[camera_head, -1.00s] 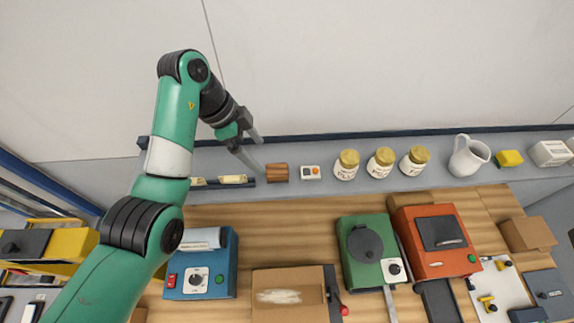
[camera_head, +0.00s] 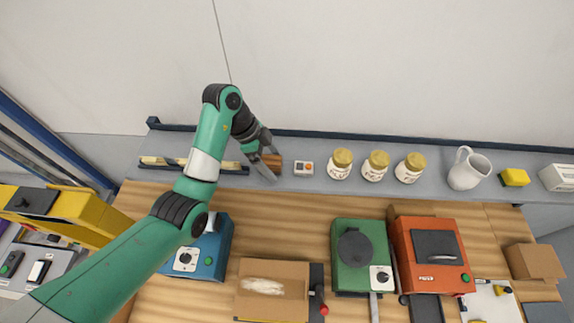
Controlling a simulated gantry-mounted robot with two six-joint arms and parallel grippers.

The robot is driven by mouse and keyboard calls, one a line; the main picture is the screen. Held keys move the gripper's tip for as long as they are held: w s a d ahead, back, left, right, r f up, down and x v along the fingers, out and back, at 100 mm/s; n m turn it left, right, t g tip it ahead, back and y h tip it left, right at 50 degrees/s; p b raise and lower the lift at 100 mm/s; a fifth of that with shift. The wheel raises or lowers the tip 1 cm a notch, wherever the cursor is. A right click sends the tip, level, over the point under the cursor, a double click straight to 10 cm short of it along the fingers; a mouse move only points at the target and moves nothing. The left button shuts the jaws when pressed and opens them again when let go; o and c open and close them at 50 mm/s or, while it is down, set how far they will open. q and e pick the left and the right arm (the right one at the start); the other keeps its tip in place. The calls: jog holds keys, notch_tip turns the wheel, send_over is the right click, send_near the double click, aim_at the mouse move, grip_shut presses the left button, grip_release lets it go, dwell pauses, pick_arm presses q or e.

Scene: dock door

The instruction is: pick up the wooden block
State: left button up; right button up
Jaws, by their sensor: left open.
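The wooden block (camera_head: 271,161) is brown and lies on the grey shelf (camera_head: 320,182) at the back of the bench, just left of a small white device. My left gripper (camera_head: 270,166) is open, with its fingers at the block in the picture. The fingers and wrist cover part of the block. I cannot tell whether the fingers touch it or are above it. My right gripper is not in view.
A white device with an orange button (camera_head: 303,168) sits close to the block's right. Several gold-lidded jars, a white jug (camera_head: 467,169) and a yellow sponge-like block (camera_head: 514,178) stand farther right. The wooden bench in front holds a blue box (camera_head: 208,252) and green and orange machines.

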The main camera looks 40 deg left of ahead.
pick_arm(q)
jog(key=shift+a, duration=0.1)
jog(key=shift+c, duration=0.6)
grip_shut()
jog(key=shift+r, duration=0.1)
